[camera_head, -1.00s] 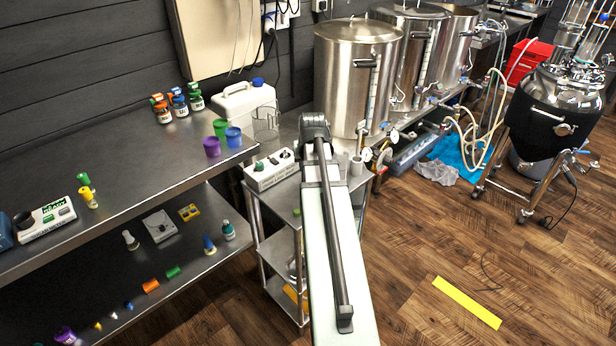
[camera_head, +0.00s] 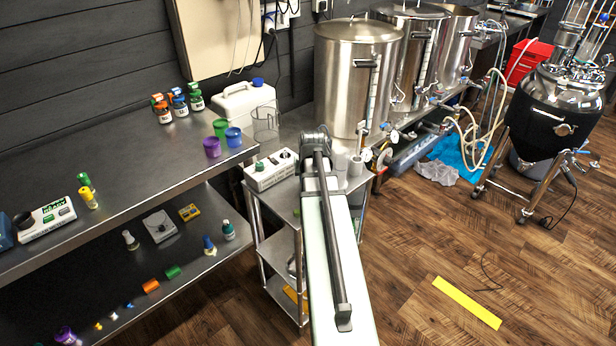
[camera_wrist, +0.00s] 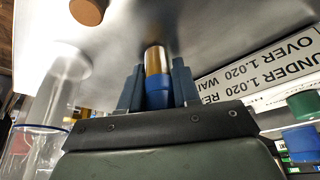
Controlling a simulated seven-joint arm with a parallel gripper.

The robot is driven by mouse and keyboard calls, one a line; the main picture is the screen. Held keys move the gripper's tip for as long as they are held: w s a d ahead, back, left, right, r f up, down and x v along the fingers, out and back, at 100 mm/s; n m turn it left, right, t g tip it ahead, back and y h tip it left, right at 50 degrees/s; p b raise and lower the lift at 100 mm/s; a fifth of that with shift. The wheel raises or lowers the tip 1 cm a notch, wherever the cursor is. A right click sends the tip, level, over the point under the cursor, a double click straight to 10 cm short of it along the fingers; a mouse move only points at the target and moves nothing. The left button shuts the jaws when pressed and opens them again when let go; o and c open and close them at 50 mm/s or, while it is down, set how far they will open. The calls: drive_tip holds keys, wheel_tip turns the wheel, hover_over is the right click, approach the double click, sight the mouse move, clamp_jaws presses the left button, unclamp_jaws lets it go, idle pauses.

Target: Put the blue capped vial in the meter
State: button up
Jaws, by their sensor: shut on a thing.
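In the wrist view my gripper (camera_wrist: 157,88) is shut on the blue capped vial (camera_wrist: 155,60), an amber tube with its blue cap between the two fingers. In the head view my arm hides the gripper and the vial. A white box with a green display (camera_head: 48,218) and dark round parts on top lies on the bench at the left. Another white box (camera_head: 268,172), with a green cap and a dark round part on top, stands on the cart beside my arm. I cannot tell for certain which one is the meter.
A lettered sign (camera_wrist: 265,72), a green cap (camera_wrist: 303,105) and clear glassware (camera_wrist: 60,85) are close around the gripper. Coloured cups (camera_head: 212,147), a white jug (camera_head: 243,105) and a glass beaker (camera_head: 265,123) stand near the bench end. Steel kettles (camera_head: 345,75) are behind.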

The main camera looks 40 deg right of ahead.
drive_tip(key=o, duration=0.9)
drive_tip(key=shift+v, duration=6.1)
